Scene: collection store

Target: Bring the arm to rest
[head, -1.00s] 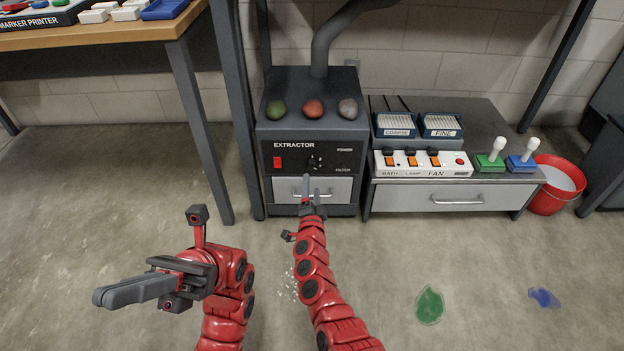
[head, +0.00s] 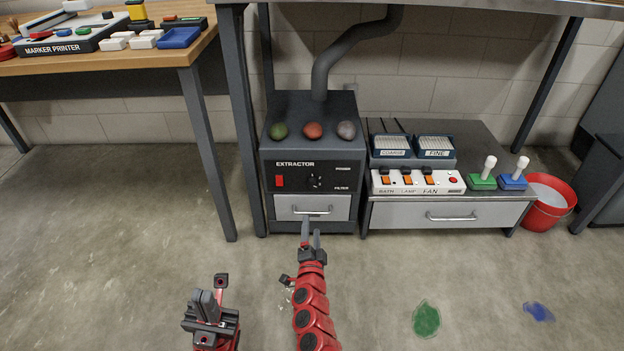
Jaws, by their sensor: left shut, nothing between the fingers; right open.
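My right gripper (head: 311,236) is open and empty. In the picture it appears just below the handle of the drawer (head: 290,207) at the bottom of the extractor (head: 291,170). Whether it touches the drawer cannot be told; the drawer looks closed. My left gripper (head: 207,304) is low in the picture, left of my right arm, with its fingers together and nothing between them. It is apart from the furniture. Most of my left arm is out of view below.
A low cabinet (head: 390,214) with a power strip (head: 415,182) stands right of the extractor, beside a red bucket (head: 557,215). A table (head: 150,62) stands at the left. Green (head: 426,318) and blue (head: 538,312) patches mark the floor. The left floor is clear.

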